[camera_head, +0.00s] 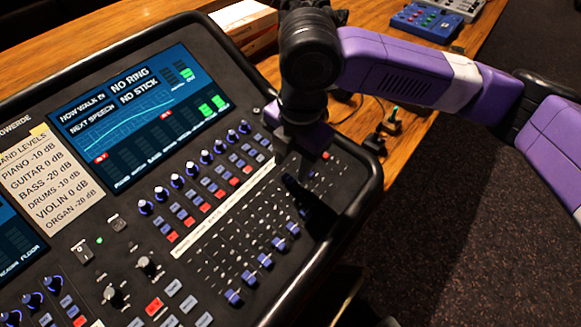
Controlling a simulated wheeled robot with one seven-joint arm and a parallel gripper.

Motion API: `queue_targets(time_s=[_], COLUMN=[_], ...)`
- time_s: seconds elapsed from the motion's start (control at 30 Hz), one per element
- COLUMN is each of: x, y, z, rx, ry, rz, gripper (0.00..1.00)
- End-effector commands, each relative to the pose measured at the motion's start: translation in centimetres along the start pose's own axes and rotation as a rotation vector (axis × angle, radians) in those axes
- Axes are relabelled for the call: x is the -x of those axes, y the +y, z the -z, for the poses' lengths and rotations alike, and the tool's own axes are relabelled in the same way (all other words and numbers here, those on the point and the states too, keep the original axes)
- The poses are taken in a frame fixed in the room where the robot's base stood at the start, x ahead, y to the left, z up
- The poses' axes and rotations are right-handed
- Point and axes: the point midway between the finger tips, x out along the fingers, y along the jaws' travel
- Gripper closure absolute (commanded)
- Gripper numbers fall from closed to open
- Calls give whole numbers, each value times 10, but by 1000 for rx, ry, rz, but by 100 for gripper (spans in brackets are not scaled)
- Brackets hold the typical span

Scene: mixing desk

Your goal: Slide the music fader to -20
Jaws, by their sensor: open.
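My gripper (306,192) is open, with its dark fingers low over the upper right end of the fader bank. A row of blue fader caps (264,260) runs diagonally along the lower right of the mixing desk (250,85), near its front edge. Several caps show clearly; any farther up the row are hidden behind my gripper. The pale label strip (225,214) above the faders is too small to read, so I cannot tell which fader is music. The scale marks are also unreadable. I cannot tell whether the fingers touch a cap.
Knobs and coloured buttons (205,190) fill the panel above the faders. A lit screen (130,115) and a paper list of band levels (52,180) are at left. A blue box (427,20) and small dark items (385,130) lie on the wooden table (355,108).

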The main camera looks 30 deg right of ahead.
Motion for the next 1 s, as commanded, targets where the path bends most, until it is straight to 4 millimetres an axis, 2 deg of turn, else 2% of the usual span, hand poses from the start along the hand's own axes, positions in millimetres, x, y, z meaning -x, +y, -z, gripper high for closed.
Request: queue_targets(time_s=[0.2, 0.53, 0.57, 0.77, 1.0], x=[-23, -27, -27, -27, -26], y=[0, 0, 0, 0, 0], z=[0, 0, 0, 0, 0], rx=[-1, -1, -1, -1, -1], ry=[0, 0, 0, 0, 0], rz=[0, -1, -1, -2, -2], gripper=[56, 56, 60, 100, 100])
